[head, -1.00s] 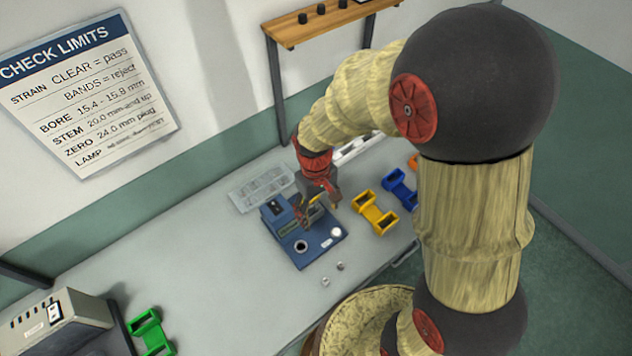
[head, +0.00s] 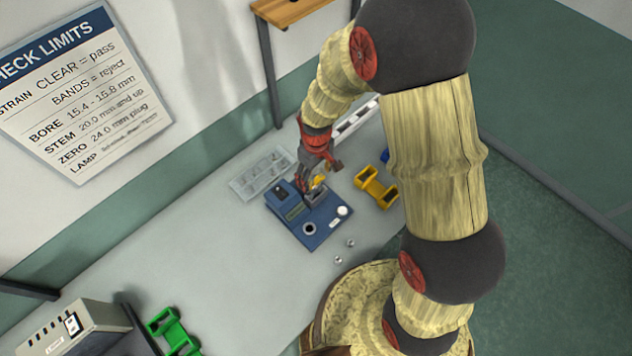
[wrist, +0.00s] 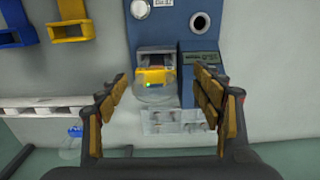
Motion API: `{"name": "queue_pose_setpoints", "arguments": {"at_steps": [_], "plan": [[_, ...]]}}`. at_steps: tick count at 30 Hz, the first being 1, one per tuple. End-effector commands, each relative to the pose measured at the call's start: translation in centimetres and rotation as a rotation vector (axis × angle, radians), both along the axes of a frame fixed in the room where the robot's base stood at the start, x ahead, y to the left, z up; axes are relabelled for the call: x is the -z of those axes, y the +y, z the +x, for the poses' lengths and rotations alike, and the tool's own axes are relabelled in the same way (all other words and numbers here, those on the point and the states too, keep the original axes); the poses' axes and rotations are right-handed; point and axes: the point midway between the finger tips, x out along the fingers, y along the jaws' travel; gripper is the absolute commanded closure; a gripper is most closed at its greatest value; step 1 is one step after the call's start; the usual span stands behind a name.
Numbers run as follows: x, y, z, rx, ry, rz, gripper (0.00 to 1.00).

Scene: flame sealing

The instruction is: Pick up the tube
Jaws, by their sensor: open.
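The blue instrument (head: 322,232) stands on the bench with a round hole, a white disc and a small display. My gripper (head: 314,184) is over its back part, with its fingers spread. In the wrist view my gripper (wrist: 162,108) is open and empty, one finger at each side. Between the fingers, further off, is a grey block with a yellow piece (wrist: 156,77) on the instrument. A clear, rounded, glass-like shape (wrist: 153,95) shows just below the yellow piece; it may be the tube, but its outline is faint. In the head view my gripper hides this spot.
A clear compartment tray (head: 262,173) lies beside the instrument. A yellow holder (head: 377,188) stands right, a green holder (head: 175,332) and grey box (head: 75,325) front left. Small metal pieces (head: 338,260) lie in front. A clear blue-capped item (wrist: 74,138) shows in the wrist view.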

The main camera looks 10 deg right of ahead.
Motion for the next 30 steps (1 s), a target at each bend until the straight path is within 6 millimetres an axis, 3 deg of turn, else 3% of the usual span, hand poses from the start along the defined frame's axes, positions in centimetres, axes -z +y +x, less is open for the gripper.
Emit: {"name": "queue_pose_setpoints", "arguments": {"at_steps": [12,21,30], "plan": [[4.5,-0.4,0.6,0.001,0.002,0.0,0.33],[4.8,-0.4,0.7,0.001,0.0,0.0,0.34],[4.8,-0.4,0.6,0.001,0.0,0.0,0.51]]}}
